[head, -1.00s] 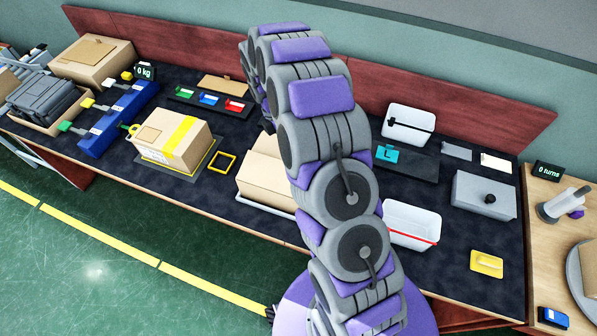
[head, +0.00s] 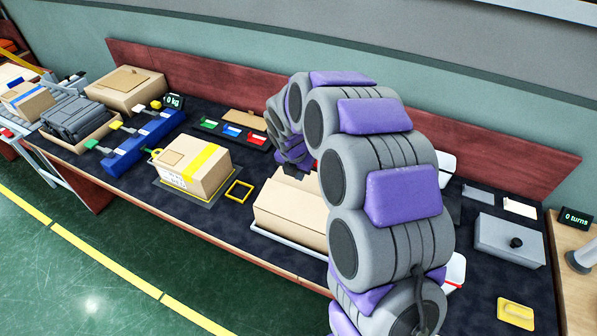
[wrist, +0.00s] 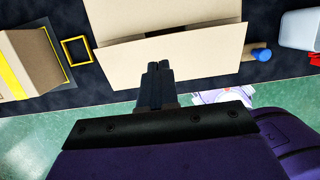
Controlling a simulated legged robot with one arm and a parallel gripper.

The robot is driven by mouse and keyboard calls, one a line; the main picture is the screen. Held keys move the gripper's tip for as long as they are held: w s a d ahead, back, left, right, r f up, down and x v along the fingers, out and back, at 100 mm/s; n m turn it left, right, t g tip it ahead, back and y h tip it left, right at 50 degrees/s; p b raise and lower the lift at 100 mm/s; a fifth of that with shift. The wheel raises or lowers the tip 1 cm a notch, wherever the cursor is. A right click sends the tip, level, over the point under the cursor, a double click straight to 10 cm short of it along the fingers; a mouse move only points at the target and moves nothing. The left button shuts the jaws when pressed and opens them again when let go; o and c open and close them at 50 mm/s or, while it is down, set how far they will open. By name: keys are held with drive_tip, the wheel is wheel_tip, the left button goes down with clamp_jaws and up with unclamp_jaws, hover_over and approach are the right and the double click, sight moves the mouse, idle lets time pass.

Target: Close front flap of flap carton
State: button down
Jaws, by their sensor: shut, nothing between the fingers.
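The flap carton (head: 290,216) is a plain tan box on the dark bench top, partly hidden behind my arm in the head view. In the wrist view, the carton's rear flap (wrist: 125,14) and wide front flap (wrist: 205,58) show, with a narrow dark gap between them. The front flap extends toward the bottom of the picture. My gripper (wrist: 158,66) is shut and empty, its fingertips over the middle of the front flap. I cannot tell whether they touch it. In the head view the fingertips cannot be made out.
A yellow-taped carton (head: 195,168) and a yellow square frame (head: 239,191) are left of the flap carton. A blue-ended cylinder (wrist: 262,54) lies right of it, near a pale bin (wrist: 299,29). A grey box (head: 510,240) stands farther right.

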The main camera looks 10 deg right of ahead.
sight(304, 193)
drive_tip(key=b+x, duration=0.1)
drive_tip(key=x, duration=0.2)
drive_tip(key=b+x, duration=0.1)
drive_tip(key=x, duration=0.2)
drive_tip(key=d+b+x, duration=0.1)
drive_tip(key=x, duration=0.3)
drive_tip(key=shift+r, duration=0.1)
drive_tip(key=shift+a+f, duration=0.25)
drive_tip(key=shift+a, duration=0.1)
drive_tip(key=shift+w+d, duration=0.1)
drive_tip(key=shift+d, duration=0.3)
drive_tip(key=shift+p, duration=1.1)
drive_tip(key=p, duration=0.3)
drive_tip(key=shift+w+a+f+g+y, duration=0.15)
drive_tip(key=shift+f+g+y, duration=0.15)
drive_tip(key=shift+g, duration=0.1)
drive_tip(key=shift+w+d+f+p, duration=0.1)
drive_tip(key=shift+d+f+p, duration=0.2)
drive_tip(key=shift+p, duration=0.75)
drive_tip(key=shift+w+f, duration=0.1)
drive_tip(key=shift+f, duration=0.3)
drive_tip(key=shift+r, duration=0.1)
